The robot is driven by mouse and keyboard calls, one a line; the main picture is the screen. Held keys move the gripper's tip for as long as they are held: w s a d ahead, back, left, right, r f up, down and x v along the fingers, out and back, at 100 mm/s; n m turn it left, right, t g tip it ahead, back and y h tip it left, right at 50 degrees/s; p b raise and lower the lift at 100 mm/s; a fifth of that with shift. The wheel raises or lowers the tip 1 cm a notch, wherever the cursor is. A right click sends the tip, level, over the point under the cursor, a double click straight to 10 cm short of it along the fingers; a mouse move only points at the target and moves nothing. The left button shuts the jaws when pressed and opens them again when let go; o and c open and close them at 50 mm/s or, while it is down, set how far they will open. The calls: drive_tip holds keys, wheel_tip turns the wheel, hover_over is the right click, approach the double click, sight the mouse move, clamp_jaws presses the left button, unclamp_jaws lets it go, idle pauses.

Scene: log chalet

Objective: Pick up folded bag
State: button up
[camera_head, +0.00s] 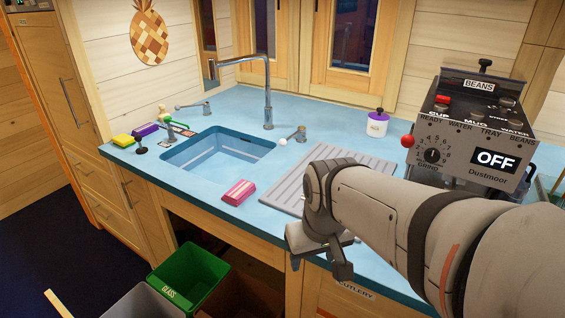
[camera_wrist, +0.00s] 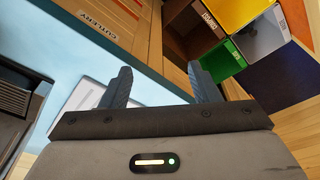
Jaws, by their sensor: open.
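A small pink packet with pale stripes (camera_head: 239,192), which looks like the folded bag, lies flat on the blue counter at its front edge, just right of the sink. My gripper (camera_head: 319,264) is in front of the counter edge, to the right of the packet and apart from it. In the wrist view my gripper (camera_wrist: 160,82) shows two dark fingers spread apart with nothing between them. The packet does not show in the wrist view.
The blue sink (camera_head: 218,152) has a tall tap (camera_head: 267,92) behind it. A ribbed drainboard (camera_head: 290,188) lies beside my arm. A coffee machine (camera_head: 470,130) stands at right. A green bin (camera_head: 188,278) stands below the counter; several bins show in the wrist view.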

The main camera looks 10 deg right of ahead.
drive_tip(key=shift+o, duration=1.4)
drive_tip(key=w+d+r+n+p, duration=0.1)
drive_tip(key=w+r, duration=0.1)
drive_tip(key=w, duration=0.4)
drive_tip(key=shift+w+d+r, duration=0.2)
drive_tip(key=shift+d+r, duration=0.05)
drive_tip(key=shift+r, duration=0.15)
drive_tip(key=o, duration=0.4)
drive_tip(key=w+d+r+n+g+p, duration=0.1)
drive_tip(key=w+d+n+p, duration=0.1)
drive_tip(key=w, duration=0.8)
drive_tip(key=shift+d+n, duration=0.3)
drive_tip(key=w+d+f+n+p, duration=0.1)
drive_tip(key=w+d, duration=0.1)
drive_tip(key=w, duration=0.2)
drive_tip(key=w+d+f+n+g+p, duration=0.1)
drive_tip(key=w+d+f, duration=0.1)
drive_tip(key=w, duration=0.3)
drive_tip(key=w+d+f+n+p, duration=0.1)
drive_tip(key=w+d+f, duration=0.1)
drive_tip(key=w, duration=0.3)
drive_tip(key=shift+w+n, duration=0.25)
drive_tip(key=shift+n, duration=0.15)
drive_tip(key=shift+w+d+f+p, duration=0.1)
drive_tip(key=shift+f+p, duration=0.15)
drive_tip(key=shift+p, duration=0.05)
drive_tip(key=shift+d+f+p, duration=0.15)
drive_tip(key=shift+f+p, duration=0.65)
drive_tip(key=shift+f, duration=2.85)
